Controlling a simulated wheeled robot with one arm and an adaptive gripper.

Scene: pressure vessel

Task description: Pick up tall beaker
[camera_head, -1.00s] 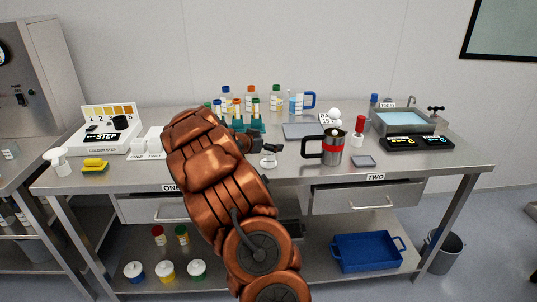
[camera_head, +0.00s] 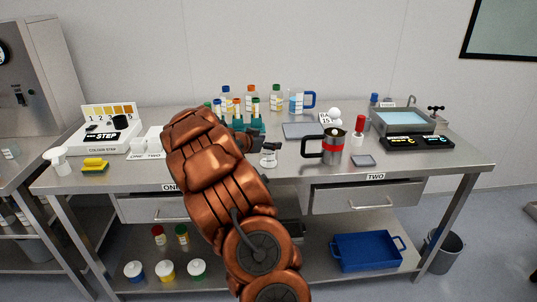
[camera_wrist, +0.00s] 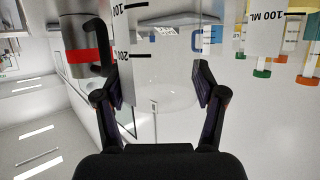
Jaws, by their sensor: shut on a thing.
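The tall beaker (camera_wrist: 162,100) is clear, with dark graduation marks along its left side in the wrist view. It stands out only faintly against the pale background. My gripper (camera_wrist: 160,80) is shut on it, with one dark finger on each side of the clear wall. In the head view my copper arm hides much of my gripper (camera_head: 256,142), which is above the middle of the table. The beaker's outline is hard to make out there, and I cannot tell its exact height above the table.
A steel jug with a red band (camera_head: 328,148) stands right of my gripper. Behind are several capped bottles (camera_head: 251,97), a teal rack (camera_head: 257,126) and a blue-handled jug (camera_head: 298,102). A grey tray (camera_head: 300,131) and sink (camera_head: 402,120) are on the right.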

